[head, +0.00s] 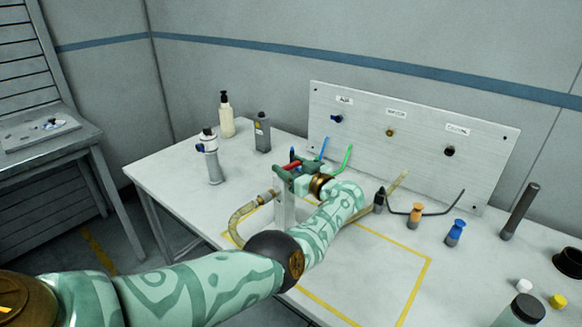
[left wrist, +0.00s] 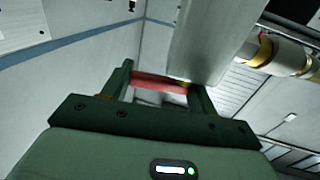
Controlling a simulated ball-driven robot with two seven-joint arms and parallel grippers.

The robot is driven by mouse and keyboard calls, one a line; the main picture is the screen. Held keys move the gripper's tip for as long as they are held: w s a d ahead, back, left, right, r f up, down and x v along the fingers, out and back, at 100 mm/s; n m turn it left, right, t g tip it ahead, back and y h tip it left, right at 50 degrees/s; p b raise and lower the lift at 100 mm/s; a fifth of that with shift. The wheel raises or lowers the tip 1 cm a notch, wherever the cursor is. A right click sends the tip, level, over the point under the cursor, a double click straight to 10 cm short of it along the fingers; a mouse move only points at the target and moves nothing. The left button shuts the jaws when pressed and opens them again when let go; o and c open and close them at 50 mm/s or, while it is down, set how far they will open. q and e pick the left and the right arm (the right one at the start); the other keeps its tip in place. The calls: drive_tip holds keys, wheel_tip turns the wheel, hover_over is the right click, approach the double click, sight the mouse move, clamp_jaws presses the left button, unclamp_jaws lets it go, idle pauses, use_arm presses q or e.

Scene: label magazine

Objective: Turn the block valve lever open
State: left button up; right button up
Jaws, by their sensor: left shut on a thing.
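The red valve lever (head: 292,165) shows at my left gripper (head: 286,173) in the head view, above a pale upright post (head: 285,208). In the left wrist view the red lever (left wrist: 160,82) spans between the two dark green fingers of my left gripper (left wrist: 160,88), which is shut on it. The grey post (left wrist: 212,42) rises just beyond the fingers there. A brass fitting with a tan hose (head: 243,212) joins the post from the left. The valve body is largely hidden by my gripper and wrist. My right gripper is not in view.
A panel with labelled ports (head: 412,150) stands along the table's back. Blue and green hoses (head: 342,160) rise behind my gripper. Orange (head: 415,215) and blue (head: 456,232) fittings stand to the right. A bottle (head: 226,115) and canisters stand at back left. The taped front area is mostly clear.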

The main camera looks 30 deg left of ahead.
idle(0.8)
use_arm(q)
drive_tip(key=o, duration=1)
drive_tip(key=shift+c, duration=0.2)
drive_tip(key=p+v, duration=0.1)
drive_tip(key=v, duration=1.5)
drive_tip(key=shift+d, duration=0.15)
